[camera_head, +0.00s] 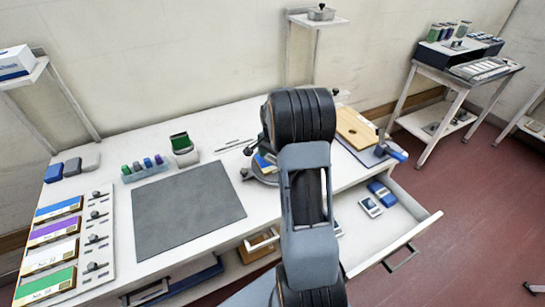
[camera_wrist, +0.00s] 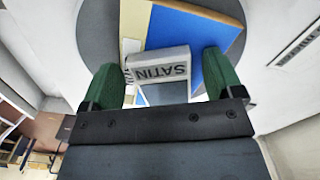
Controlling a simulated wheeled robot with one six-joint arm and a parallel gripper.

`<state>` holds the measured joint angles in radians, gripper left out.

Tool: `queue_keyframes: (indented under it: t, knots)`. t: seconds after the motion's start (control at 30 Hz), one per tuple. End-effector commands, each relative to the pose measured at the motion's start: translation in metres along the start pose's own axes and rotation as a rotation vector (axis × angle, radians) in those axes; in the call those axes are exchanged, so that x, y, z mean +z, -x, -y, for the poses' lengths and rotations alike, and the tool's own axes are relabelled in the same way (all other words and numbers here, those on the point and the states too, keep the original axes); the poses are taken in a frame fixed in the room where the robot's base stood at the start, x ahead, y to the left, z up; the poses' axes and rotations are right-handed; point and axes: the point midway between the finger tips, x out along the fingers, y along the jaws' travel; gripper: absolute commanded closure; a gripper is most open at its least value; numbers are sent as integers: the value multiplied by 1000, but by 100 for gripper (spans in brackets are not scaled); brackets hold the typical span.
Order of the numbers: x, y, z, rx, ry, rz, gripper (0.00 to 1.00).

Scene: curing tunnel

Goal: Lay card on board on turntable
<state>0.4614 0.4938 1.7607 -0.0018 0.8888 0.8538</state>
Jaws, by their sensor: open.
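The grey turntable (camera_wrist: 98,28) fills the top of the wrist view. In the head view its left edge (camera_head: 262,180) shows beside my arm, which hides the rest. A board (camera_wrist: 212,32) with a blue part and a cream part lies on the turntable. A pale grey card (camera_wrist: 160,66) marked "SATIN" stands out over the board, its lettering upside down in the wrist view. My gripper (camera_wrist: 162,60) is open, with one green fingertip on either side of the card. I cannot tell whether either finger touches it. My gripper is hidden behind my arm in the head view.
A dark grey mat (camera_head: 185,208) lies bare on the bench, left of my arm. Coloured strips (camera_head: 60,230) lie at the far left. An open drawer (camera_head: 400,235) juts out at the front right. A wooden board (camera_head: 355,128) lies at the bench's right end.

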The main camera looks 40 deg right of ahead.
Motion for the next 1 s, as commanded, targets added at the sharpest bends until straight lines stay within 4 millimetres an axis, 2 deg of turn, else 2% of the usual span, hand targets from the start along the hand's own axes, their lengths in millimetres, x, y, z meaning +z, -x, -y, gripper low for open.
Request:
queue_keyframes:
  t: [0.17,0.6,0.77,0.87,0.97,1.0]
  knots:
    - [-1,18,1,-3,0,-3,14]
    - [0,98,0,-3,0,-3,14]
    - [0,115,0,-2,1,-2,14]
    - [9,125,0,-9,38,-8,14]
    - [37,140,-3,-34,157,-31,14]
    - [54,147,-6,-48,229,-44,14]
